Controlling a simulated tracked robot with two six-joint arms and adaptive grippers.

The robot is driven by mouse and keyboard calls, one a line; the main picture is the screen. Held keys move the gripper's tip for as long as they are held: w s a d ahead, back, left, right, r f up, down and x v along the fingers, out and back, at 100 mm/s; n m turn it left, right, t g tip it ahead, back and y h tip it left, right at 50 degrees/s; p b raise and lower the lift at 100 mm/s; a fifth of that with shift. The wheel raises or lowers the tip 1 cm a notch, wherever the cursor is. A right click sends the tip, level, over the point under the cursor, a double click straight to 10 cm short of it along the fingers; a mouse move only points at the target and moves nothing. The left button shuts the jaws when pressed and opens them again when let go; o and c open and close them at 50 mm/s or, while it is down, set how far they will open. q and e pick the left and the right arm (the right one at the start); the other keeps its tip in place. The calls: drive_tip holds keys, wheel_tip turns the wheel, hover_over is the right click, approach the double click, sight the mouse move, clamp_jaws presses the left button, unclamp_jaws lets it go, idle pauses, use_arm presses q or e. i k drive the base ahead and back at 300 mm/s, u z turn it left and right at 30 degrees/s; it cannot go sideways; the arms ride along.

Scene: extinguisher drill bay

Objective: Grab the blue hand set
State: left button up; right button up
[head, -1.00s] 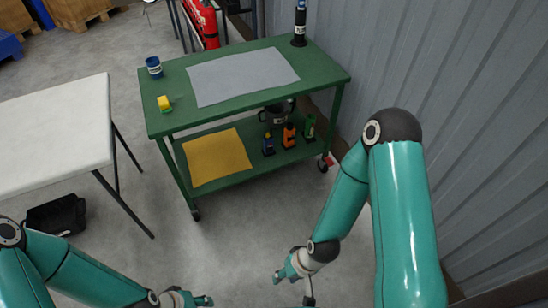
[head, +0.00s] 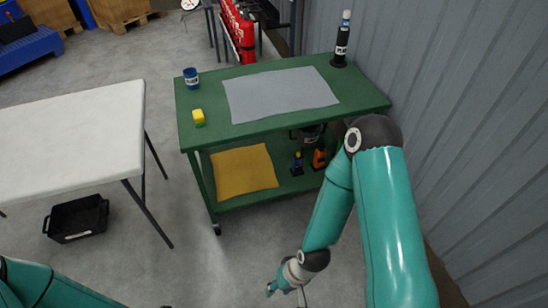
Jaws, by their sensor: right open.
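The blue hand set (head: 297,164) stands upright on the lower shelf of the green cart (head: 243,205), in the head view. An orange hand set (head: 319,158) stands just to its right, partly close to my right arm. My right gripper (head: 286,294) is open and empty at the bottom of the picture, low over the floor, well in front of the cart and apart from it. My left arm shows at the lower left, but its gripper is out of the picture.
A yellow mat (head: 244,171) lies on the lower shelf. A white table (head: 65,135) stands left. Corrugated wall (head: 450,130) bounds the right. Floor before the cart is clear.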

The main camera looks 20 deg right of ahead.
sight(297, 170)
drive_tip(key=u, duration=0.05)
drive_tip(key=i, duration=1.2)
drive_tip(key=z, duration=0.4)
